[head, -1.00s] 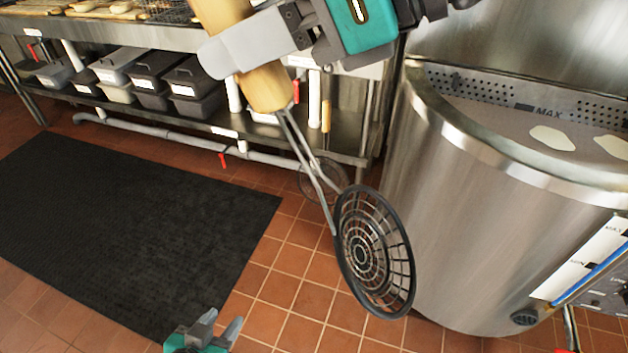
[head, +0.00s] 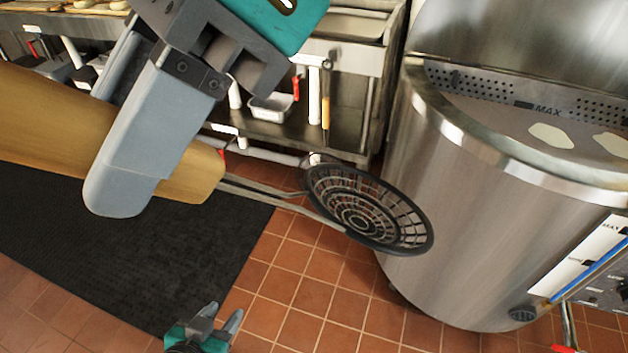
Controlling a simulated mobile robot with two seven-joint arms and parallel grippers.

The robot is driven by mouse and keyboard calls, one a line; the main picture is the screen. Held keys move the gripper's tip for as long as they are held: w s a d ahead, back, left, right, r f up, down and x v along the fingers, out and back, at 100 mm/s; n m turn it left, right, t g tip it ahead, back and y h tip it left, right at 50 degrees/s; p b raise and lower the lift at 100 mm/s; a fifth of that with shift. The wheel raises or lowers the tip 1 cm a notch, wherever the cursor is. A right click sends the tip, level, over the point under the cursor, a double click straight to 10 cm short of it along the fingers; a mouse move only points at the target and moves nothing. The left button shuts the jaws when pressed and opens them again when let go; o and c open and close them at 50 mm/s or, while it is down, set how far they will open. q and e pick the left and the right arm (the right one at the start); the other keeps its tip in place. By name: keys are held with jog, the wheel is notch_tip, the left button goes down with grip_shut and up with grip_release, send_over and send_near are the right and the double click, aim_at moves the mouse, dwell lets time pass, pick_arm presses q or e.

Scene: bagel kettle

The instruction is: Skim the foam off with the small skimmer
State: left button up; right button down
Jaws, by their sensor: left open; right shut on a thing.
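The skimmer has a thick wooden handle (head: 60,125) and a round black wire basket (head: 368,210). My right gripper (head: 150,135) is shut on the handle. The basket is in the air over the tiled floor, left of the steel kettle (head: 470,200) and below its rim. The kettle holds greyish liquid (head: 490,112) with pale foam patches (head: 552,136) on its surface. Another foam patch (head: 612,144) is at the right picture edge. My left gripper (head: 218,318) is open and empty, low over the floor, apart from the skimmer.
A steel table with a lower shelf (head: 285,135) stands at the back, with a white bin (head: 272,106) on it. Another wooden handle (head: 325,115) hangs at its end. A black mat (head: 150,270) covers the left floor. A control panel (head: 590,270) is on the kettle's front.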

jog(key=d+f+t+h, duration=0.2)
jog(key=d+f+h, duration=0.1)
jog(key=d, duration=0.6)
jog(key=shift+d+f+n+h+p, duration=0.25)
jog(key=shift+f+n+p, duration=0.2)
jog(key=shift+f, duration=0.4)
jog(key=shift+w, duration=0.1)
